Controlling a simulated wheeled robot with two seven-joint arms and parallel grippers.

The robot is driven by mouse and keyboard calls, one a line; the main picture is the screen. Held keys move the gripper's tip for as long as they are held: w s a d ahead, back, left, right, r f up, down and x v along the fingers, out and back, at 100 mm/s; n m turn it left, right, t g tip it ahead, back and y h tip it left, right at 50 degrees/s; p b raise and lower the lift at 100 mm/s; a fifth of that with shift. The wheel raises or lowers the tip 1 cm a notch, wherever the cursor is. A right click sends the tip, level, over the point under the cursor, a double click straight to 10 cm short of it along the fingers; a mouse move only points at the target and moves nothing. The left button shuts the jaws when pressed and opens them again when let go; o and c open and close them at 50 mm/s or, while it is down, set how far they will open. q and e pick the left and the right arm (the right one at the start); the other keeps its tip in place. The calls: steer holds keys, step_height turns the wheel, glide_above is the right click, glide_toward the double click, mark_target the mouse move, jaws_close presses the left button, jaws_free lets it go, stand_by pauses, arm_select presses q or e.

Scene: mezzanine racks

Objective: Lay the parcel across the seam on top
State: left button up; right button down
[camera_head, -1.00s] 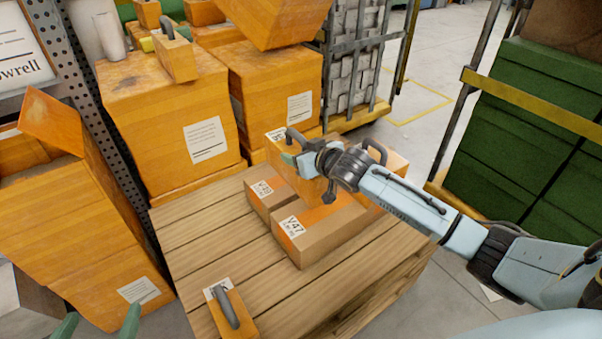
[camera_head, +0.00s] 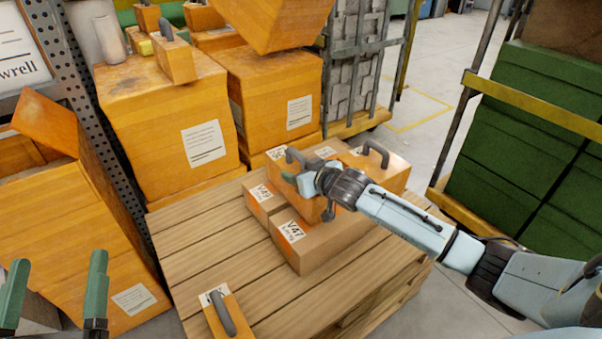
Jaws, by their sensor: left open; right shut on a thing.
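An orange parcel (camera_head: 311,209) with a dark handle is in my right gripper (camera_head: 304,180), which is shut on it; the gripper and wrist hide part of the parcel. The parcel is over the rear of two brown cartons on the pallet: one marked V47 (camera_head: 325,247) and a smaller labelled one (camera_head: 262,198) beside it. The seam between them shows only at the front; its rear is hidden. I cannot tell whether the parcel touches the cartons. My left gripper (camera_head: 55,285) is open and empty at the lower left, away from the cartons.
Another box with a handle (camera_head: 389,170) stands at the pallet's back right. A small orange handled box (camera_head: 229,315) lies at the pallet's front. The wooden pallet (camera_head: 200,245) is bare at left. Large orange boxes (camera_head: 165,115) stand behind; a green-loaded cart (camera_head: 520,130) is at right.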

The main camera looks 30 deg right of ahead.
steer(key=shift+f, duration=0.3)
steer(key=shift+c, duration=1.9)
jaws_free()
steer(key=shift+f, duration=0.1)
